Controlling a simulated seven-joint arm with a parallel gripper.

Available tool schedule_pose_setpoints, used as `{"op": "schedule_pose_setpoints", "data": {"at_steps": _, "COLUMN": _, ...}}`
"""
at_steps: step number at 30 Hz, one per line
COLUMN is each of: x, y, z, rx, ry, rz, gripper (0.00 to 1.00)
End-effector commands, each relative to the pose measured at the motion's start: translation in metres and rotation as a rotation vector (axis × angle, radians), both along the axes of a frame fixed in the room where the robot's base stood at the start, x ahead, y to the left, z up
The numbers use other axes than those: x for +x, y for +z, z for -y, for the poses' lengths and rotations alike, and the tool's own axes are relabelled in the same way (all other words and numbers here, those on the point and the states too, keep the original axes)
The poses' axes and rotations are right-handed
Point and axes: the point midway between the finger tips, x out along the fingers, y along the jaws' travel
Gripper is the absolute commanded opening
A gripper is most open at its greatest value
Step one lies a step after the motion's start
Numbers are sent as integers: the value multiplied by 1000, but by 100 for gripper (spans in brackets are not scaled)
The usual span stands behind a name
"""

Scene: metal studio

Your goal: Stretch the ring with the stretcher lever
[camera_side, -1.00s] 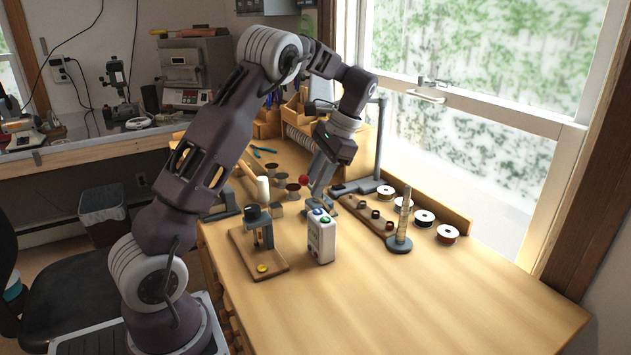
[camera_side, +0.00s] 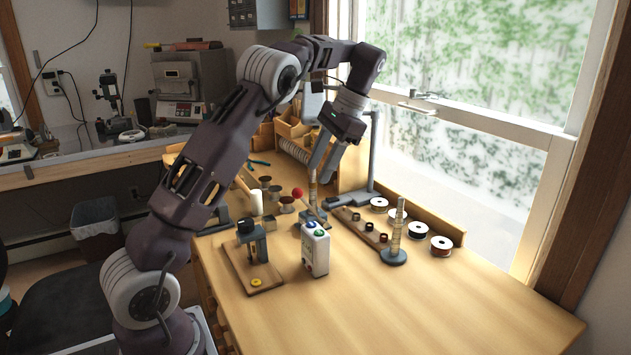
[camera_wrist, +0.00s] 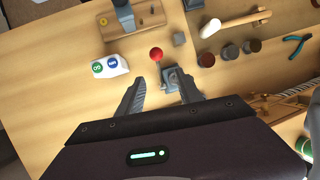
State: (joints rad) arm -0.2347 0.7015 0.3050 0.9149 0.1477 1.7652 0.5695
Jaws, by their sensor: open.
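The ring stretcher (camera_side: 312,222) is a small grey base with a short tan-banded post and a lever ending in a red ball (camera_side: 297,192). The wrist view shows its base (camera_wrist: 171,80) just ahead of the fingers, with the red ball (camera_wrist: 156,54) beyond the fingertips. The lever slants up and left from the base. My gripper (camera_side: 324,160) is open and empty, pointing down above the stretcher, fingers spread; they show in the wrist view (camera_wrist: 160,84). I cannot make out a separate ring on the post.
A white box with green and blue buttons (camera_side: 315,250) stands in front. A wooden board with a dark press (camera_side: 250,262) is left. A tapered mandrel stand (camera_side: 396,240) and spools (camera_side: 441,247) stand right. Mallet (camera_side: 257,203) and jars (camera_side: 286,205) are behind left. The front right bench is clear.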

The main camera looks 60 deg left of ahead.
Motion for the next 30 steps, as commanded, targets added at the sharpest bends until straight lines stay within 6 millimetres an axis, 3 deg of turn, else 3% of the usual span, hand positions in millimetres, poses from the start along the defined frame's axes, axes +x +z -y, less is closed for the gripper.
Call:
{"op": "schedule_pose_setpoints", "data": {"at_steps": 8, "x": 0, "y": 44, "z": 0, "rx": 2, "ry": 1, "rz": 3, "gripper": 42}}
{"op": "schedule_pose_setpoints", "data": {"at_steps": 17, "x": -31, "y": 36, "z": -17, "rx": -217, "ry": 243, "rz": 191, "gripper": 42}}
{"op": "schedule_pose_setpoints", "data": {"at_steps": 24, "x": -53, "y": 43, "z": -28, "rx": -407, "ry": 600, "rz": 459, "gripper": 42}}
{"op": "schedule_pose_setpoints", "data": {"at_steps": 25, "x": -54, "y": 37, "z": -28, "rx": -421, "ry": 632, "rz": 479, "gripper": 42}}
{"op": "schedule_pose_setpoints", "data": {"at_steps": 27, "x": -52, "y": 5, "z": -26, "rx": -420, "ry": 618, "rz": 464, "gripper": 42}}
{"op": "schedule_pose_setpoints", "data": {"at_steps": 30, "x": -51, "y": -28, "z": -26, "rx": -417, "ry": 614, "rz": 465, "gripper": 42}}
